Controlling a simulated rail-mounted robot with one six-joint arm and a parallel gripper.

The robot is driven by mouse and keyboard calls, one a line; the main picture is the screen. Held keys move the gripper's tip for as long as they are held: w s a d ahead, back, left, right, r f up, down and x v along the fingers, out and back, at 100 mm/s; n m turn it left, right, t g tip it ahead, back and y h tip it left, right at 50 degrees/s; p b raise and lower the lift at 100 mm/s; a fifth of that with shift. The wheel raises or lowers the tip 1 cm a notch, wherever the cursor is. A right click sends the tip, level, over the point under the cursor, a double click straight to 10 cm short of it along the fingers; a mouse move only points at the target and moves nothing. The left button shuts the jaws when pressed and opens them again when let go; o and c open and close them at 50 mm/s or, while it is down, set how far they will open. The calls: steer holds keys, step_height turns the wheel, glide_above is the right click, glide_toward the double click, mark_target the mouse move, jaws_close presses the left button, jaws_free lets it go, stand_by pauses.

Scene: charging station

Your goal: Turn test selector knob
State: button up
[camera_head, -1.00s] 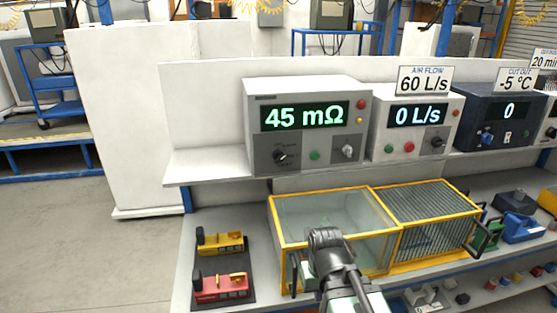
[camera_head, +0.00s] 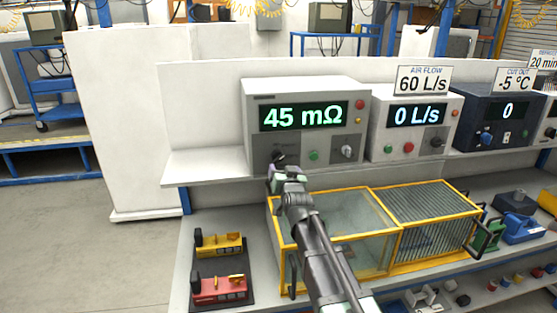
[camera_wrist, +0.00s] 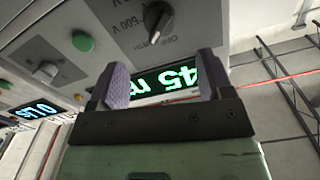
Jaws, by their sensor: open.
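The test selector knob is a black rotary knob with a pale pointer line, on the grey lower panel of the 45 mΩ tester (camera_head: 310,90). In the wrist view the knob (camera_wrist: 158,20) is near the top, with "OFF" and "500 V" printed beside it. In the head view the knob (camera_head: 279,156) shows just above my gripper (camera_head: 286,174), which partly crowds it. In the wrist view my gripper (camera_wrist: 161,78) has two purple fingers spread apart with nothing between them. The knob lies beyond the fingertips, apparently apart from them.
The tester also has a green button (camera_head: 313,155) and a second knob (camera_head: 347,152). A yellow-framed glass enclosure (camera_head: 345,215) stands below my arm. The air flow unit (camera_head: 415,125) sits to the right. Red and yellow devices (camera_head: 219,288) lie on the lower left bench.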

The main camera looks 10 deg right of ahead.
mark_target(279, 160)
steer(key=w, duration=0.9)
steer(key=shift+w+a, duration=0.25)
steer(key=shift+w, duration=0.05)
steer(key=c, duration=0.9)
